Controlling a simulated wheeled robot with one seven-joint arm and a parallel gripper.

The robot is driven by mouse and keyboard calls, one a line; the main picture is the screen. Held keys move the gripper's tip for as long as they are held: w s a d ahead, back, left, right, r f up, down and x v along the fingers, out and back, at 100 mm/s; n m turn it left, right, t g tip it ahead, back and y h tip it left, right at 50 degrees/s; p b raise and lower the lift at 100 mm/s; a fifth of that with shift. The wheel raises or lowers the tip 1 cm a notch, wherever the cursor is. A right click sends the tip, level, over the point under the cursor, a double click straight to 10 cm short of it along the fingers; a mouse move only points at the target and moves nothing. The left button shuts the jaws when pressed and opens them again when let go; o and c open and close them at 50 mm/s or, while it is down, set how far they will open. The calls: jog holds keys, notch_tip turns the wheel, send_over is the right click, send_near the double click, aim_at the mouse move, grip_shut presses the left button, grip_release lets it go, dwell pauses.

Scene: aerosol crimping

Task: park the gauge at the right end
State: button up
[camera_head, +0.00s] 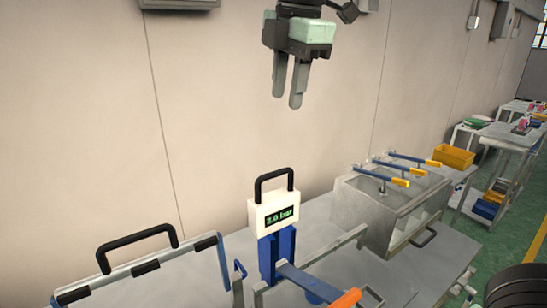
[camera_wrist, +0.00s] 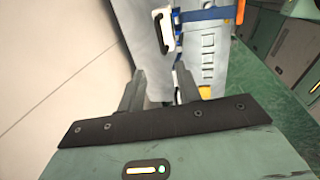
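The gauge (camera_head: 274,213) is a white box with a green "3.0 bar" display and a black loop handle on top. It sits upright on a blue post (camera_head: 277,253) at the middle of the grey bench (camera_head: 325,215). My gripper (camera_head: 287,100) hangs in the air high above the gauge, pointing down, apart from it and empty. In the wrist view my gripper (camera_wrist: 160,82) shows its two fingers with a gap between them. The white gauge with its black handle (camera_wrist: 163,28) shows beyond the fingertips there.
A metal tank (camera_head: 385,212) with several blue, orange-tipped levers stands to the right. An orange-tipped blue lever (camera_head: 320,290) lies in front of the post. A blue-edged frame with a black handle (camera_head: 137,239) is at left. A yellow bin (camera_head: 454,157) stands farther right.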

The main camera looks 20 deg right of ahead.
aim_at(276, 172)
jog(key=w+f+p, duration=0.1)
jog(key=f, duration=0.4)
jog(key=w+f+p, duration=0.1)
jog(key=f, duration=0.4)
jog(key=w+f+p, duration=0.1)
jog(key=f, duration=0.4)
jog(key=shift+a+f, duration=0.15)
jog(key=shift+a, duration=0.15)
grip_shut()
